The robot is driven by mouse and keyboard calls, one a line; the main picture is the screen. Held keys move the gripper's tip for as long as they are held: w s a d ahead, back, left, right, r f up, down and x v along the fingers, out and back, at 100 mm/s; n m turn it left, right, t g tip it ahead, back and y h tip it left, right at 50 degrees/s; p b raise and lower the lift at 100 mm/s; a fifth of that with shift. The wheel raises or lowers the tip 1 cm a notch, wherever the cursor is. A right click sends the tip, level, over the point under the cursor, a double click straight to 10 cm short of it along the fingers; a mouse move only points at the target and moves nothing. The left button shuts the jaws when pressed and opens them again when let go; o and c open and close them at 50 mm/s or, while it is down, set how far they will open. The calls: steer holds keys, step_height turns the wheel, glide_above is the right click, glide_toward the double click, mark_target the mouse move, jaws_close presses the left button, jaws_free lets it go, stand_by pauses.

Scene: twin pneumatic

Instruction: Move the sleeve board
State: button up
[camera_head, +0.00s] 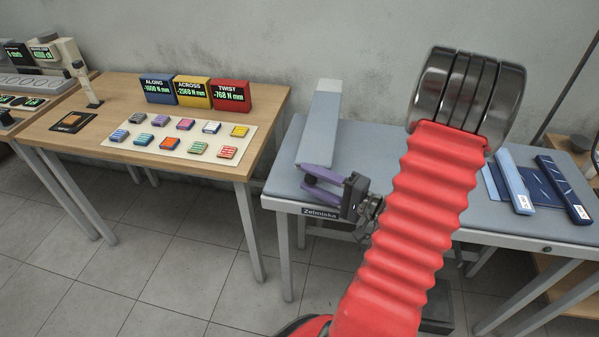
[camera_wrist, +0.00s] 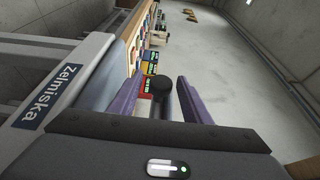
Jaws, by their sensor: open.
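The sleeve board (camera_head: 318,128), a long pale grey board with a lighter far end, lies on the padded grey ironing table (camera_head: 375,150) near its left end. My gripper (camera_head: 303,176) is at the table's front left, by the near end of the board. Its purple fingers point left and are apart. The wrist view shows both fingers (camera_wrist: 161,82) spread, with a dark round-ended part (camera_wrist: 161,86) between them. I cannot tell what that part belongs to, or whether the fingers touch the board. My red ribbed arm hides the table's middle.
Blue folded pieces (camera_head: 513,182) lie on the table's right side. A wooden table (camera_head: 60,127) at left holds blue, yellow and red readout boxes (camera_head: 193,94) and a mat (camera_head: 118,149) with several small coloured blocks. Tiled floor (camera_head: 180,250) is clear between the tables.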

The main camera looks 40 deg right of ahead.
steer(key=shift+x, duration=2.2)
steer(key=shift+c, duration=0.5)
